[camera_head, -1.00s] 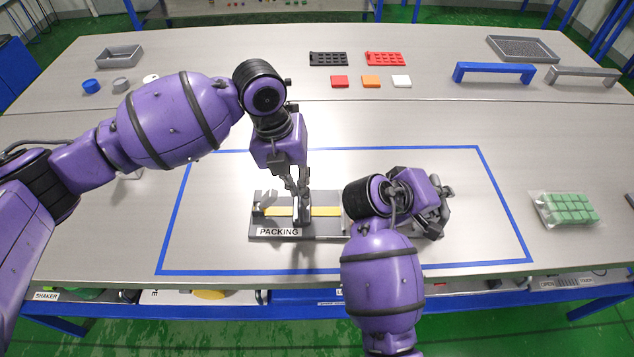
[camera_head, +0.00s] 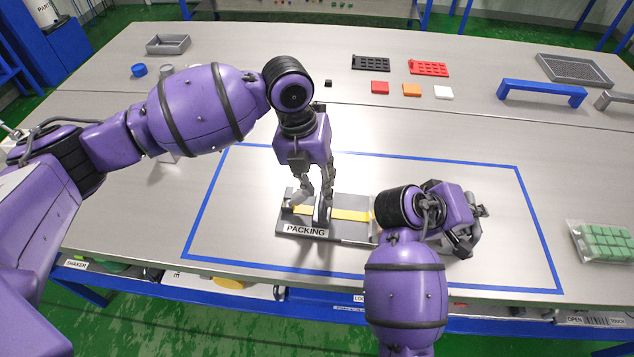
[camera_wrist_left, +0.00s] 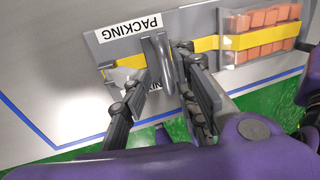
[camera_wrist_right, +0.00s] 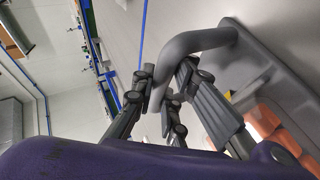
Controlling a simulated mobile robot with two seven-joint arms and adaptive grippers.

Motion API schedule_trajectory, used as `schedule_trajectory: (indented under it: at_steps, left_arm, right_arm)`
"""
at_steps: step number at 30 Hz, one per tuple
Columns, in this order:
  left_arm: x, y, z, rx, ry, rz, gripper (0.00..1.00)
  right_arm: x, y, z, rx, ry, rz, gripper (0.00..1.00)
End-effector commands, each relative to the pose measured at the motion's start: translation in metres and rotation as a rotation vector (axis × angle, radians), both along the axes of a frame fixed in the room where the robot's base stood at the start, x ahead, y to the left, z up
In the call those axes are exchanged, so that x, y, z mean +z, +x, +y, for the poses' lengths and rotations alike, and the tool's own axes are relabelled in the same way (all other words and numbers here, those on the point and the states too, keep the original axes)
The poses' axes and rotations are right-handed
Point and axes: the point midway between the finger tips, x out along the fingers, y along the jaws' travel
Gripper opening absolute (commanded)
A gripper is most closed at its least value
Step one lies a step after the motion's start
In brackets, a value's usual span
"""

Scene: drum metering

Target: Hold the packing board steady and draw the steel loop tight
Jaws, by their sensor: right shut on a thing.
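The packing board (camera_head: 352,200) is a grey plate with a PACKING label, lying inside the blue tape outline. It also shows in the left wrist view (camera_wrist_left: 112,52). A yellow strap (camera_head: 350,215) runs along it, over a clear pack of orange blocks (camera_wrist_left: 262,22). A grey upright metal piece (camera_wrist_left: 163,62), perhaps the steel loop, stands on the strap. My left gripper (camera_head: 322,198) is low over the board, its fingers apart on either side of this piece. My right gripper (camera_wrist_right: 160,90) is shut on a thick grey bent handle (camera_wrist_right: 200,42) at the board's right end. My right arm hides that end.
A bag of green blocks (camera_head: 604,243) lies to the right. Blue (camera_head: 541,93) and grey handles, red (camera_head: 428,68) and black plates, small coloured tiles and trays stand at the back. Table within the blue tape is clear around the board.

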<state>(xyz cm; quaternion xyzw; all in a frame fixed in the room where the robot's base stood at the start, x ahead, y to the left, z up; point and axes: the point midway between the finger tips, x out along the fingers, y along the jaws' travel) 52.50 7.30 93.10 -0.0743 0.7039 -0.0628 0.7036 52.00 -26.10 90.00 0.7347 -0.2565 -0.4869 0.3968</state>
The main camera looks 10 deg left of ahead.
Motion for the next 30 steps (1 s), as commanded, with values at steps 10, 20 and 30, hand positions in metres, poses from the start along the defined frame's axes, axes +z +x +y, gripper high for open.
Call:
schedule_trajectory:
  at_steps: [10, 20, 30]
  left_arm:
    - [0.048, 0.001, 0.01, 0.001, 0.0, -0.006, 0.27]
    - [0.076, 0.0, 0.016, 0.001, 0.001, -0.003, 0.27]
    - [0.077, 0.0, 0.016, 0.002, 0.001, -0.003, 0.27]
  right_arm:
    - [0.0, 0.0, 0.001, 0.001, 0.003, -0.002, 0.0]
    - [0.0, 0.001, 0.001, 0.002, 0.004, -0.002, 0.0]
    - [0.0, 0.001, 0.002, 0.003, 0.004, -0.003, 0.0]
